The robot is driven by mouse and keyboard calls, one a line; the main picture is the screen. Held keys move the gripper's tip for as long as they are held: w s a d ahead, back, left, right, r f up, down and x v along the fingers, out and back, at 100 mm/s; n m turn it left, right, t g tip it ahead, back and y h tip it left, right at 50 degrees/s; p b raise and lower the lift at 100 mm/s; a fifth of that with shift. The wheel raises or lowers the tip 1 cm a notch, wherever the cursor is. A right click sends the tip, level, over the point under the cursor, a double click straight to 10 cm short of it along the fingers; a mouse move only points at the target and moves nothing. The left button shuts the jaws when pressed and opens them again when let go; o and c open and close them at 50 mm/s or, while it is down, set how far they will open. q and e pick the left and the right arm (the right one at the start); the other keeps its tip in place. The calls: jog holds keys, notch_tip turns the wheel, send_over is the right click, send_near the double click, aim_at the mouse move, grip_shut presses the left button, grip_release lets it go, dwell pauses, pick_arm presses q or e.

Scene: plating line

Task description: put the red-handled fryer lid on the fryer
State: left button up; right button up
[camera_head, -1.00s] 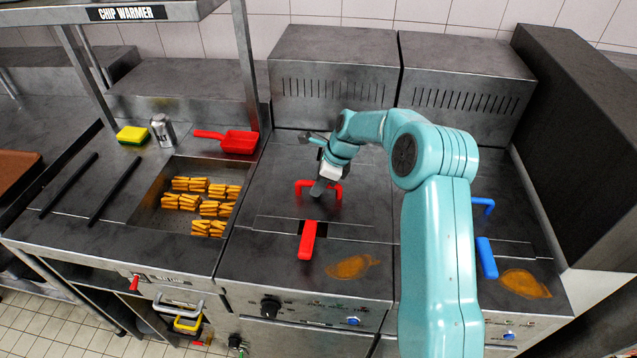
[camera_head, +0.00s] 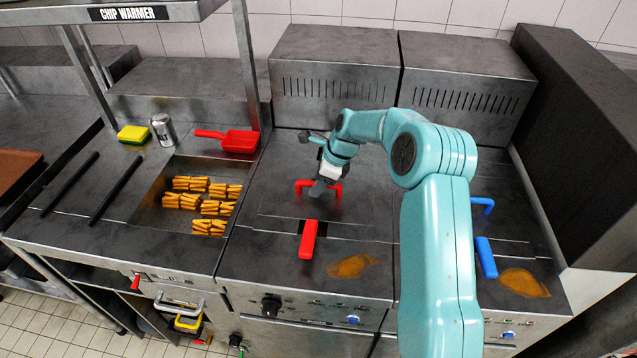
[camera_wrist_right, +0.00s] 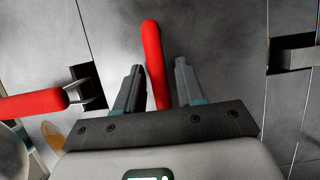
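The grey fryer lid (camera_head: 278,201) with its red bracket handle (camera_head: 336,190) lies flat over the left fryer (camera_head: 250,248). My right gripper (camera_head: 320,188) is above it at the handle. In the right wrist view, the red lid handle (camera_wrist_right: 153,60) stands between the two fingers of the right gripper (camera_wrist_right: 158,85), with narrow gaps on both sides, so it looks open. The red basket handle (camera_head: 308,240) sticks out through a dark notch at the lid's front; it also shows in the right wrist view (camera_wrist_right: 35,104). My left gripper is not in view.
A second fryer with a blue-handled lid (camera_head: 483,207) and blue basket handle (camera_head: 486,258) is at the right, partly behind my right arm. A chip well (camera_head: 150,208), red scoop (camera_head: 240,142), can (camera_head: 164,130) and sponge (camera_head: 133,135) are at the left.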

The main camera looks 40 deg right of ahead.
jog(key=shift+o, duration=0.7)
jog(key=shift+s, duration=0.15)
jog(key=shift+d+r, duration=0.1)
jog(key=shift+r, duration=0.1)
jog(key=b+v, duration=0.1)
jog(key=v, duration=1.5)
jog(key=shift+s, duration=0.1)
